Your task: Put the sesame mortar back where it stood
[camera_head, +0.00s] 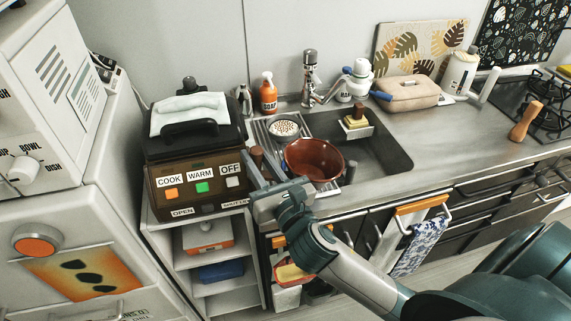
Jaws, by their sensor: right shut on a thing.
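A reddish-brown round bowl, which I take for the sesame mortar (316,161), is upright with its open top up, over the left front of the sink. My right gripper (268,172) is at the bowl's left side, its fingers pointing up and away from me, and is shut on it. The exact contact is hidden by the fingers. A short dark brown piece (257,156) shows between the fingers; I cannot tell whether it belongs to the bowl. I cannot tell if the bowl touches what is below it. My left gripper is not in view.
A brown cooker (196,150) with labelled buttons stands left of the gripper. A speckled white bowl (284,129) sits on the drainboard behind. The sink (383,156) holds a caddy with a sponge (355,122). A wooden pestle-like piece (524,122) stands right. Counter (440,145) right of the sink is clear.

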